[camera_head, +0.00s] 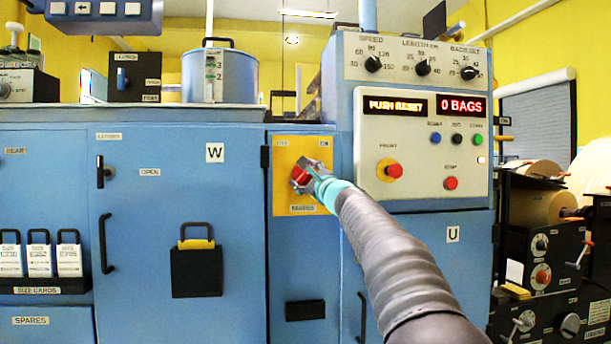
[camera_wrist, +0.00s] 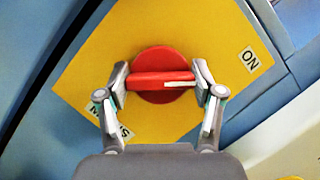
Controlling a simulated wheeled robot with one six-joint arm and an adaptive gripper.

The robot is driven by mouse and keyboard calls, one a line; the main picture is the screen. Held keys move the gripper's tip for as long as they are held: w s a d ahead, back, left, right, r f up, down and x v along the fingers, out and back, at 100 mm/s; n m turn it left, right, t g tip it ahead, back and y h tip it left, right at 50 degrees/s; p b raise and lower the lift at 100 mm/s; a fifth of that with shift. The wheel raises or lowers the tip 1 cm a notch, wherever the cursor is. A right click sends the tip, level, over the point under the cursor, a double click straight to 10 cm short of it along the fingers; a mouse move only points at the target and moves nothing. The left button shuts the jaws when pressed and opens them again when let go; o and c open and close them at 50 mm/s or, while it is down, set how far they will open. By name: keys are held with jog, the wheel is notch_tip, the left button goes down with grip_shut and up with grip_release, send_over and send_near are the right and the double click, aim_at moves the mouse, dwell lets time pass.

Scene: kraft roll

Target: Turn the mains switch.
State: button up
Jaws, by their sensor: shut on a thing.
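The mains switch is a red round knob with a raised bar handle (camera_wrist: 160,80) on a yellow plate (camera_wrist: 203,35). In the wrist view my gripper (camera_wrist: 161,82) has a finger at each end of the bar and is shut on it. A white mark on the bar lies toward its right end. An ON label (camera_wrist: 249,59) is at the plate's right edge, and another label at the lower left is partly hidden by a finger. In the head view my gripper (camera_head: 305,177) covers much of the red knob (camera_head: 300,174) on the yellow plate (camera_head: 285,155).
Right of the switch is a control panel (camera_head: 420,130) with dials, buttons and displays reading PUSH RESET and 0 BAGS. Left is a blue cabinet door (camera_head: 150,250) with protruding handles and a black box (camera_head: 196,273). Paper rolls (camera_head: 537,200) stand at the right.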

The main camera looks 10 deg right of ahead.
jog(key=n+g+p, duration=0.1)
jog(key=n, duration=0.1)
jog(key=n+p, duration=0.2)
jog(key=n, duration=0.1)
jog(key=shift+r+g+y, duration=0.2)
jog(key=shift+g+y, duration=0.2)
jog(key=n+p, duration=0.1)
jog(key=n, duration=0.1)
jog(key=n+g+p, duration=0.1)
jog(key=n, duration=0.1)
jog(key=shift+n+g+p, duration=0.3)
jog(key=shift+n+p, duration=0.1)
jog(key=n+g+h+p, duration=0.1)
jog(key=n+p, duration=0.2)
jog(key=shift+n+g, duration=0.3)
jog(key=shift+n, duration=0.1)
jog(key=shift+f+n+g+h+p, duration=0.15)
jog(key=shift+n+g+h+p, duration=0.25)
jog(key=shift+n+h+p, duration=0.65)
jog(key=shift+n, duration=0.45)
jog(key=o, duration=1.1)
jog(key=shift+o, duration=0.2)
